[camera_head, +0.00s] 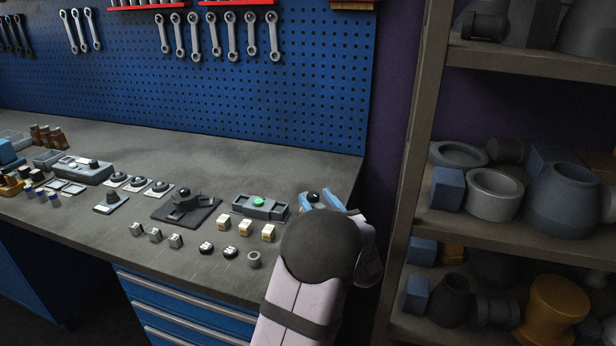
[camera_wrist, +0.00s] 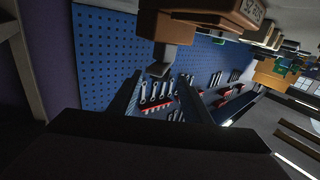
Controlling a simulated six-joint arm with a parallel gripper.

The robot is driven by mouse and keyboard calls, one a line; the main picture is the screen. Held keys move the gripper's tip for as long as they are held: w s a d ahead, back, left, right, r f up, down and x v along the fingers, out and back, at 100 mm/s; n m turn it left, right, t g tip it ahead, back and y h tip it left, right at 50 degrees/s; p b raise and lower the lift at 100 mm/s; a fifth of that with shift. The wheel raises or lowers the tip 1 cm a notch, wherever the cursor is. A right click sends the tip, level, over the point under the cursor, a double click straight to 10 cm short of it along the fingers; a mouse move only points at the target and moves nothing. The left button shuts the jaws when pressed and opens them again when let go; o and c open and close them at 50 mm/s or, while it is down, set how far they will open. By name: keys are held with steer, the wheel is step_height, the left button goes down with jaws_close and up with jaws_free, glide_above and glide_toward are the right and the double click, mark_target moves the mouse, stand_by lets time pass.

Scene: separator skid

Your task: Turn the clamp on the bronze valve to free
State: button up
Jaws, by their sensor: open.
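In the wrist view, a brown, bronze-looking body (camera_wrist: 205,12) is close at the top, with a partly cut-off pale label. A brown block (camera_wrist: 165,28) with a grey tip (camera_wrist: 159,68) hangs from it; I cannot tell for sure that this is the valve's clamp. My gripper (camera_wrist: 158,98) is open, its two dark fingers below the grey tip and apart from the brown body, nothing seen between them. In the head view, my gripper (camera_head: 322,203) is at the bench's right end, with blue fingers. I cannot pick out the bronze valve there; my arm hides part of that area.
The grey bench (camera_head: 110,235) holds several small blocks, knobs and a grey box with a green button (camera_head: 258,202) left of my gripper. A blue pegboard (camera_head: 230,70) with wrenches stands behind. A shelf rack (camera_head: 420,120) with pipe parts stands close at the right.

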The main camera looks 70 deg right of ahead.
steer(key=shift+s+a, duration=0.1)
steer(key=shift+s, duration=0.05)
steer(key=shift+p+x, duration=1.1)
steer(key=shift+x, duration=2.65)
steer(key=shift+f, duration=0.1)
steer(key=c, duration=1)
